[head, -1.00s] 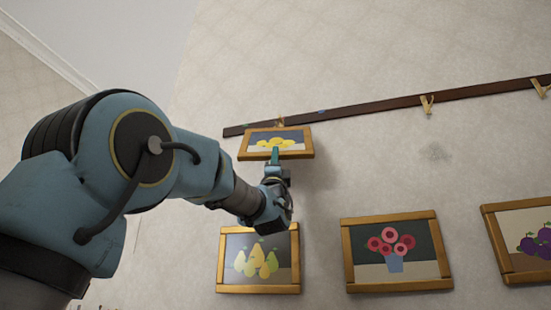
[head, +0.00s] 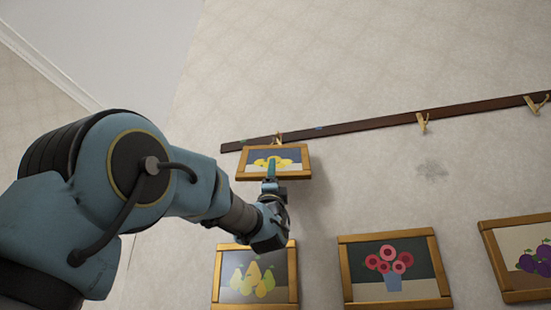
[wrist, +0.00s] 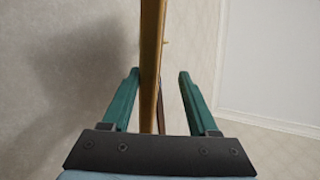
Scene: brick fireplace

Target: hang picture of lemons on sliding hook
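The picture of lemons (head: 294,173), in a wooden frame, is up against the wall just below the left end of the dark rail (head: 360,124). The top of a brass sliding hook (head: 278,138) shows right above its upper edge; how the frame meets the hook is hidden. My gripper (head: 271,170) is at the picture's lower middle, with a teal finger in front of it. In the wrist view the frame's edge (wrist: 152,60) stands between my two fingers, close to the left one, with a clear gap to the right one. My gripper is open.
Two more brass hooks sit farther right on the rail, one at mid-rail (head: 423,122) and one near its right end (head: 535,103). Below hang framed pictures of pears (head: 228,290), flowers (head: 390,258) and plums (head: 515,240).

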